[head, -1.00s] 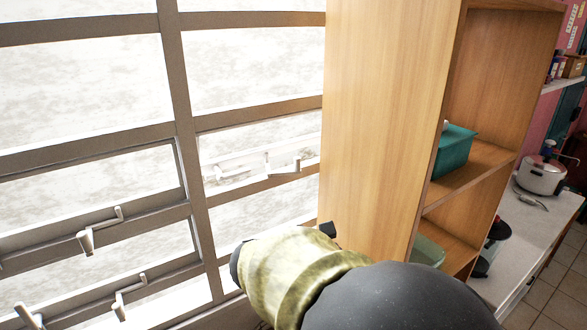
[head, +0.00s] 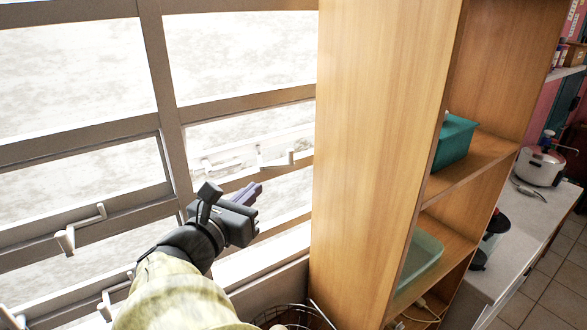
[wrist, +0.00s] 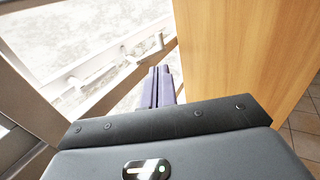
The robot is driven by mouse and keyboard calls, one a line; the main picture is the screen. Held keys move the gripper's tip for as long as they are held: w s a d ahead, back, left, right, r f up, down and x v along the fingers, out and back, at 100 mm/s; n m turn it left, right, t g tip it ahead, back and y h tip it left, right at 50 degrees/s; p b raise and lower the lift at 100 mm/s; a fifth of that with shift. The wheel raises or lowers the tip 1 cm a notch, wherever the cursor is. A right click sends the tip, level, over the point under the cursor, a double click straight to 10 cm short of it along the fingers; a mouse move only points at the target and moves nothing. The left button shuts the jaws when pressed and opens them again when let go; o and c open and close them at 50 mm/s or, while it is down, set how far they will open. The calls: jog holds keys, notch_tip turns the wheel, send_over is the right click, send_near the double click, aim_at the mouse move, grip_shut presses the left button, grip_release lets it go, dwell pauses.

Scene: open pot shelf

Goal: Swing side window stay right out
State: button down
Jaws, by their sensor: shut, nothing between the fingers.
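A pale window stay (head: 275,160) with a short upright handle lies along the bottom of the right-hand side window, left of the wooden shelf. It is washed out by bright light; it also shows left of the fingers in the wrist view (wrist: 72,82). My gripper (head: 256,188) is shut and empty, with purple fingers pointing toward the window and shelf corner. In the head view the fingers appear just below the stay. In the wrist view the fingers (wrist: 159,88) show a gap from the stay, with no contact visible.
A tall wooden shelf (head: 375,130) stands close to the right of my gripper, holding a teal bin (head: 455,140) and a pale green tray (head: 420,260). Grey window bars (head: 170,90) and another stay (head: 80,230) are at left. A wire basket (head: 290,318) sits below.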

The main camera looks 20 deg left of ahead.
aim_at(288, 158)
jog(key=w+p, duration=0.1)
jog(key=w, duration=0.3)
jog(key=w+d+p, duration=0.1)
jog(key=w+p, duration=0.1)
jog(key=w, duration=0.2)
jog(key=w+d+p, duration=0.1)
jog(key=w, duration=0.3)
jog(key=shift+w+d+r, duration=0.1)
jog(key=shift+w, duration=0.3)
jog(key=shift+s, duration=0.1)
jog(key=shift+f+y+b, duration=0.25)
jog(key=shift+y+b, duration=0.05)
jog(key=shift+b, duration=0.4)
